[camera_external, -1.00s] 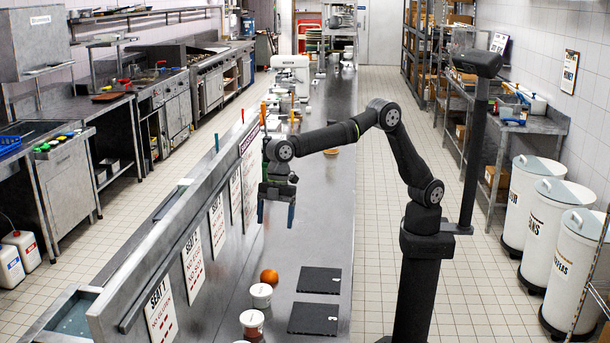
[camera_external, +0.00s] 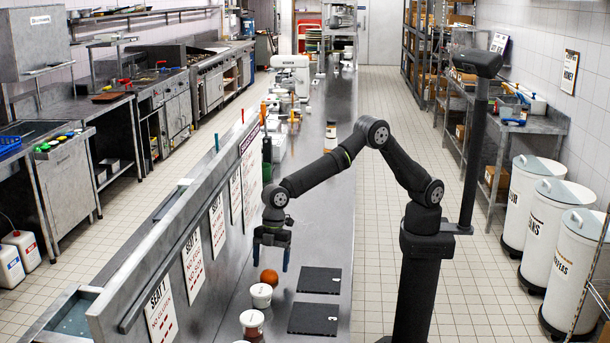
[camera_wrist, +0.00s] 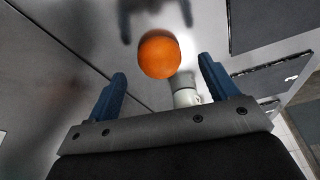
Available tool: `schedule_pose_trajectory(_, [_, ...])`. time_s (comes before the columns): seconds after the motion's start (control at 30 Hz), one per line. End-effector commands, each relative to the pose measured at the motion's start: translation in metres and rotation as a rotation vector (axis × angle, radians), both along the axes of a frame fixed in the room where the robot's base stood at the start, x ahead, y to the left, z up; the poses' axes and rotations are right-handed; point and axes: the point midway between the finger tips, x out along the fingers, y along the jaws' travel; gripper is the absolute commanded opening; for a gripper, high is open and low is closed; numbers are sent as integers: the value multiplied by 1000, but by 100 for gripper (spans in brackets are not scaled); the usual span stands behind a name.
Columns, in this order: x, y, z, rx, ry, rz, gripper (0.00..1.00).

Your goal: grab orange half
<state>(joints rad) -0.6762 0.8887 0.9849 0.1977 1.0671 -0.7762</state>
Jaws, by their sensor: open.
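The orange (camera_external: 269,277) rests on the steel counter (camera_external: 262,325) near its left side. It also shows in the wrist view as a round orange shape (camera_wrist: 159,55), beyond and between the two blue fingers. Whether it is a half cannot be told, as only a rounded side shows. My gripper (camera_external: 270,262) is open and empty, with its fingers pointing down just above the orange. In the wrist view my gripper (camera_wrist: 162,88) has its fingers wide apart, with the orange apart from both.
A white tub (camera_external: 261,296) stands close in front of the orange, and another tub (camera_external: 252,322) stands nearer the camera. Two dark boards (camera_external: 320,280) lie to the right. The raised steel ledge with hanging signs (camera_external: 193,262) runs along the left.

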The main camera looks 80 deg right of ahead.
Motion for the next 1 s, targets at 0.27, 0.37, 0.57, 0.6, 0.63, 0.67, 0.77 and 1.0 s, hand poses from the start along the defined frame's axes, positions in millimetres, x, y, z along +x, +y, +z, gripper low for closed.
schedule_pose_trajectory(0.27, [3,10,-29,0,-1,0,79])
schedule_pose_trajectory(0.37, [3,10,-29,1,-1,0,79])
schedule_pose_trajectory(0.57, [3,10,-28,0,-1,0,52])
schedule_pose_trajectory(0.6, [3,10,-28,0,-1,0,44])
schedule_pose_trajectory(0.63, [3,10,-28,0,-1,0,38])
schedule_pose_trajectory(0.67, [3,10,-28,0,-1,0,32])
schedule_pose_trajectory(0.77, [3,10,-28,0,-1,0,30])
schedule_pose_trajectory(1.0, [3,10,-21,2,-2,-1,30])
